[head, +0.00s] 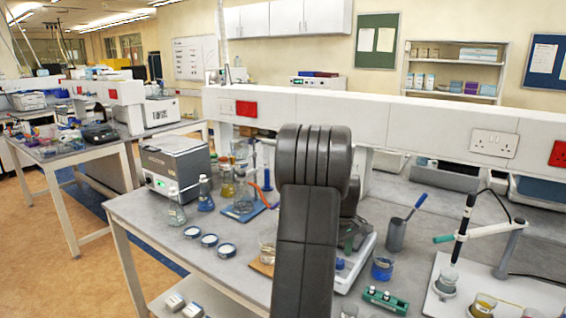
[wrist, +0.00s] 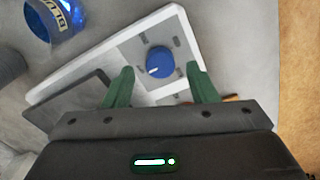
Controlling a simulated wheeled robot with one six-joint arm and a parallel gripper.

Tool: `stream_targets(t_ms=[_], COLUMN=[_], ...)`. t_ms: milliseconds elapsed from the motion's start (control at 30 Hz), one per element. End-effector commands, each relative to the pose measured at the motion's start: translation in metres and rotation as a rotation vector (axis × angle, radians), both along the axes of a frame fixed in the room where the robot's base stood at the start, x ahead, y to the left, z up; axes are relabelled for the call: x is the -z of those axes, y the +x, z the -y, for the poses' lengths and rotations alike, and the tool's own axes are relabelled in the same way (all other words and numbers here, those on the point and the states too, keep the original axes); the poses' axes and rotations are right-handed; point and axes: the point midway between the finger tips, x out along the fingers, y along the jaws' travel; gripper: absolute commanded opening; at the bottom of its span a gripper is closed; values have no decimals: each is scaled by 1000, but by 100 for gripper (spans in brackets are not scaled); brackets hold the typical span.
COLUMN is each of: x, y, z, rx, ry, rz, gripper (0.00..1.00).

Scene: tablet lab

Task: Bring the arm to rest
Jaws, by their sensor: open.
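My arm stands up through the middle of the head view and hides part of the bench. My gripper (wrist: 161,78) shows in the wrist view with its two green fingers apart and nothing between them. Beyond the fingertips is a white device (wrist: 70,72) with a blue knob (wrist: 159,61) on a grey panel. In the head view the white device (head: 366,256) is partly hidden behind my arm, and the gripper is largely hidden too. I cannot tell from these views how high the fingers are above the knob.
A blue-liquid beaker (head: 382,268) stands right of the device, and a green rack (head: 385,300) lies in front. A grey holder (head: 395,235) and a probe stand (head: 510,250) are farther right. Flasks, dishes and a grey instrument (head: 175,165) are left.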

Motion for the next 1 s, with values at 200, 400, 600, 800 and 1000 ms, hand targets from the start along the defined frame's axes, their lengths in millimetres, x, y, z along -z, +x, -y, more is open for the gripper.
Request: stream_targets(t_ms=[200,400,600,800,1000], x=[20,20,20,20,20], y=[0,0,0,0,0], z=[0,0,0,0,0], rx=[88,249,410,570,730], ry=[0,0,0,0,0], rz=[1,0,0,0,0], gripper=[52,52,52,52,52])
